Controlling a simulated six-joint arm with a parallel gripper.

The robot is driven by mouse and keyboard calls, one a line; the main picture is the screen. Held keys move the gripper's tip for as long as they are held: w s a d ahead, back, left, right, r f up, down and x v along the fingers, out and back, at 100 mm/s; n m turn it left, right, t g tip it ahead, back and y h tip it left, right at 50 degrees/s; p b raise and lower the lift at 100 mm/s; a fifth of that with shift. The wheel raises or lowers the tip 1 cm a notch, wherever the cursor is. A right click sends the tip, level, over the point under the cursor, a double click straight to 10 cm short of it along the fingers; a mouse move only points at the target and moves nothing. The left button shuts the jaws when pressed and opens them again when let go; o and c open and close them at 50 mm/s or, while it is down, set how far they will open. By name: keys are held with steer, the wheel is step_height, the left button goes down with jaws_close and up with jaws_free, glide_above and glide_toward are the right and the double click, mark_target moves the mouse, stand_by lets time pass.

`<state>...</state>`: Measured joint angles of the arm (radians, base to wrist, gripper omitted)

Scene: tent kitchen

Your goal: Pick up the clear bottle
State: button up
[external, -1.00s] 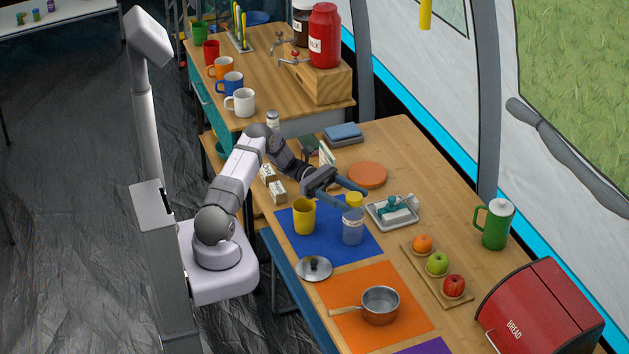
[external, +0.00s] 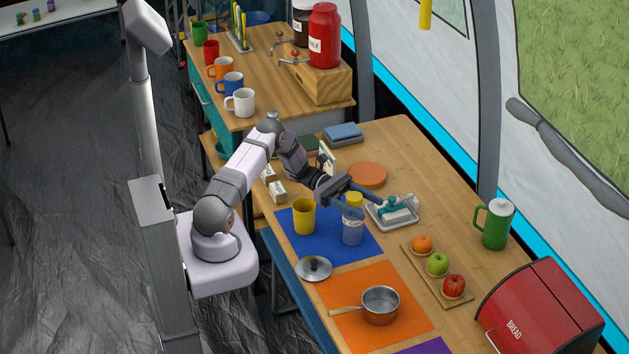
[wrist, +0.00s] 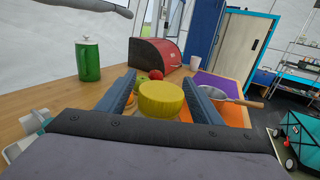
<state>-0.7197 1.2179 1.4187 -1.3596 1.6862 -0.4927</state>
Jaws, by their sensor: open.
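The clear bottle (external: 352,228) stands upright on the blue mat (external: 304,248), with a yellow lid (external: 354,199) on top. My gripper (external: 368,205) is open at the height of the lid, one finger on each side of it. In the wrist view the yellow lid (wrist: 162,98) sits between my two spread fingers (wrist: 160,86), with a gap to each. The body of the bottle is hidden below the lid in that view.
A yellow mug (external: 304,217) stands left of the bottle. A dish with a teal-handled brush (external: 392,211) is close on the right. A pot lid (external: 314,268), a saucepan (external: 380,305) and a fruit board (external: 424,268) lie nearer the camera.

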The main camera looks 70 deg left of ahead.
steer(key=c, duration=1.5)
steer(key=shift+r, duration=0.1)
